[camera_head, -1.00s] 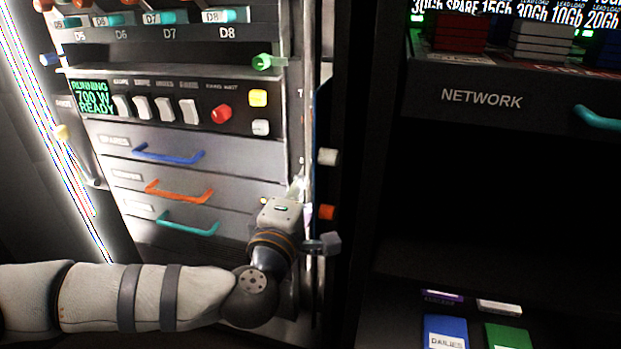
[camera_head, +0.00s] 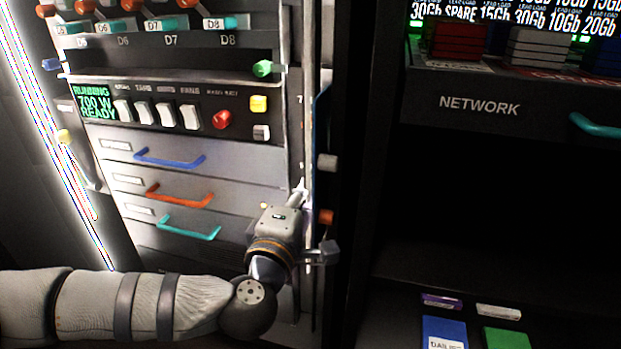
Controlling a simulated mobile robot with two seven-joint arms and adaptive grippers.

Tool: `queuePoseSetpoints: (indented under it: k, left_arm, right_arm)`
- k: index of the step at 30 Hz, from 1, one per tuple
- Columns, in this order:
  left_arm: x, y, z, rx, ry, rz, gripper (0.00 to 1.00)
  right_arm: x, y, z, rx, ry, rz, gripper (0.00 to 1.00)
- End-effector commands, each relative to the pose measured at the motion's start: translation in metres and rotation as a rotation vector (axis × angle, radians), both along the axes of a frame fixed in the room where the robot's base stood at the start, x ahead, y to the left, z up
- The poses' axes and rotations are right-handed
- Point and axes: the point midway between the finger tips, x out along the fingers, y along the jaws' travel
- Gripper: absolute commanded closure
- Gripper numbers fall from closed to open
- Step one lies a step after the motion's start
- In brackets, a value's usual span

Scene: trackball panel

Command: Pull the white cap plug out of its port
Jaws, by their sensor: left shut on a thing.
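A white cap plug (camera_head: 327,162) sticks out at the right side of the rack, above an orange cap (camera_head: 326,217). My left gripper (camera_head: 299,193) comes up from below along the rack's right edge. Its fingertips are lower and to the left of this white cap in the picture, with a visible gap. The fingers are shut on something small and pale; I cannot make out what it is. The wrist hides the lower right edge of the rack. My right gripper is not in view.
The rack front has drawers with blue (camera_head: 170,159), orange (camera_head: 180,197) and teal (camera_head: 189,230) handles. A switch panel with a red knob (camera_head: 222,119) sits above. A green cap (camera_head: 263,68) is higher up. A dark cabinet marked NETWORK (camera_head: 480,105) stands at the right.

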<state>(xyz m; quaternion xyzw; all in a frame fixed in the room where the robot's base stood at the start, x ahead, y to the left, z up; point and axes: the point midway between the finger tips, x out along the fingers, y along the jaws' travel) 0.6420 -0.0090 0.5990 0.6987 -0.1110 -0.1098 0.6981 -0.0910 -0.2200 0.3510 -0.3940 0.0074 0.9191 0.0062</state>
Motion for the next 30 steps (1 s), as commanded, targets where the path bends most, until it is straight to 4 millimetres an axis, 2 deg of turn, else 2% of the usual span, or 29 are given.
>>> queuePoseSetpoints:
  k: [21,30]
  left_arm:
    - [-0.036,0.011,0.001,0.001,0.002,-0.001,1.00]
    - [-0.041,0.013,0.000,0.000,0.002,0.000,1.00]
  right_arm:
    - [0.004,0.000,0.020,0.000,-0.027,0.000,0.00]
    - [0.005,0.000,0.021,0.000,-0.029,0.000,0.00]
